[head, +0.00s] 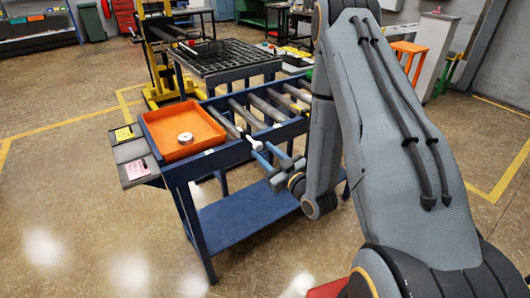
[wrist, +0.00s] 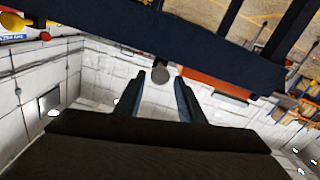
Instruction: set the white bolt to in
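The white bolt (head: 252,141) sticks out from the near side rail of the blue roller table, with its knob toward my gripper. My gripper (head: 262,149) is at the table's near side, just in front of the knob. Its two blue fingers are apart. In the wrist view, the bolt's round end (wrist: 160,74) looks grey and sits between the fingertips of my gripper (wrist: 160,78), with gaps on both sides. I cannot tell how far the bolt reaches into the rail.
The blue roller table (head: 240,155) has bare rollers on the right and an orange tray (head: 158,131) on the left, holding a round metal piece (head: 185,138). Behind stands a dark grated table (head: 228,60) beside a yellow lift (head: 152,50). Floor at the front left is clear.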

